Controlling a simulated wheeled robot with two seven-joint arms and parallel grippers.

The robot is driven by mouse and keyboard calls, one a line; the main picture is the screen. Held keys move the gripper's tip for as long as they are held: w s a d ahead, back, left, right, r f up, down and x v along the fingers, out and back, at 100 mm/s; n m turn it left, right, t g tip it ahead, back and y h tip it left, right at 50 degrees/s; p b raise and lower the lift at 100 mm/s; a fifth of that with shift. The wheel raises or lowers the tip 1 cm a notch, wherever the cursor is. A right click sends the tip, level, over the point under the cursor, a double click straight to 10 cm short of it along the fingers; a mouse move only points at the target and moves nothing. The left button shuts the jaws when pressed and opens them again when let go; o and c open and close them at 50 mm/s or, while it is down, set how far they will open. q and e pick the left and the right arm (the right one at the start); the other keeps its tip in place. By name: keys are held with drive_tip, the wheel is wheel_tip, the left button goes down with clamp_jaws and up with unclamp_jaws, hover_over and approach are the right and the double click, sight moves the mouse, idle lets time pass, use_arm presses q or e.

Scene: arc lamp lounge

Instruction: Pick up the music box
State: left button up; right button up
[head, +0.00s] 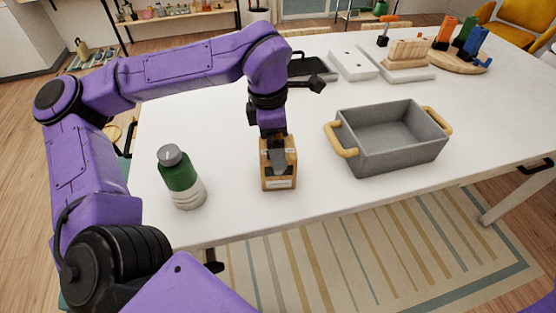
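The music box (279,183), a small wooden box with dark parts and a pale label on its front, stands upright on the white table (240,215) near the front edge. My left gripper (277,158) points straight down at the box, and a dark finger overlaps its upper front. The gripper hides much of the box's top. I cannot tell whether the fingers are closed on it or only around it. The box appears to rest on the table. My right gripper is not in view.
A green and white bottle (181,178) stands left of the box. A grey basket (392,150) with wooden handles stands to the right. A dark tray (312,69), white trays (353,64) and a wooden board with coloured pegs (462,64) are at the back.

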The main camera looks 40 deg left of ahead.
use_arm(q)
drive_tip(key=shift+f, duration=0.55)
drive_tip(key=shift+d, duration=0.1)
drive_tip(key=c, duration=1.7)
drive_tip(key=shift+w, duration=0.1)
drive_tip(key=shift+r, duration=0.1)
